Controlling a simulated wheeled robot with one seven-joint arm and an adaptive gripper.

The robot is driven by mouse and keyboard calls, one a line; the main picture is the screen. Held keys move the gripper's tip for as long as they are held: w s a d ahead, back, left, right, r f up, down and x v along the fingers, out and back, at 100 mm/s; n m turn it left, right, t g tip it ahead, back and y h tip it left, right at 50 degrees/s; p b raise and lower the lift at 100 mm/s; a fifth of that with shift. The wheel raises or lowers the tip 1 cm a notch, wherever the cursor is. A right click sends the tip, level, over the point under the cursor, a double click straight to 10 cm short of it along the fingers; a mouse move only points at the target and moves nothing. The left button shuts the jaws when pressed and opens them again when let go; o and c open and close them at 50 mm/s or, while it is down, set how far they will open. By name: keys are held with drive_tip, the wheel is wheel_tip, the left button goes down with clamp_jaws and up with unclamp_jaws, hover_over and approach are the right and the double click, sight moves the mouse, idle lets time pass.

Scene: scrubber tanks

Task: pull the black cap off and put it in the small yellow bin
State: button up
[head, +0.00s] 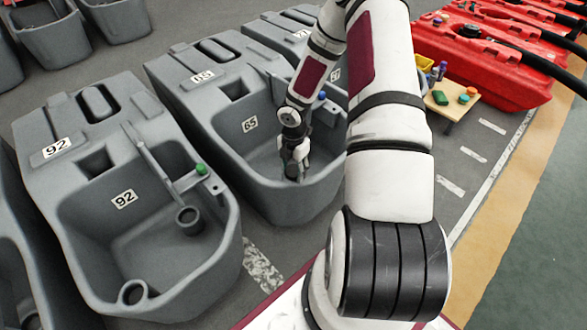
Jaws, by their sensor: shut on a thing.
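My gripper (293,165) reaches down into the grey tank numbered 65 (222,130), near its front inner wall. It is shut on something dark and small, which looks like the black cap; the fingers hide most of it. I cannot tell whether the cap is still on its fitting or free of it. The small yellow bin (424,64) is at the upper right, partly hidden behind my arm, by a low wooden table (452,108).
The grey tank numbered 92 (85,190) stands to the left, with a green cap (201,169). A blue cap (322,96) is on tank 65. Green (440,97) and orange (471,91) pieces lie on the table. Red tanks (480,60) stand behind it.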

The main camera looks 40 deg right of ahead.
sight(293, 171)
drive_tip(key=shift+r+p, duration=1.1)
drive_tip(key=shift+p, duration=0.05)
idle(0.8)
drive_tip(key=shift+r+p, duration=2.8)
drive_tip(key=shift+r, duration=0.1)
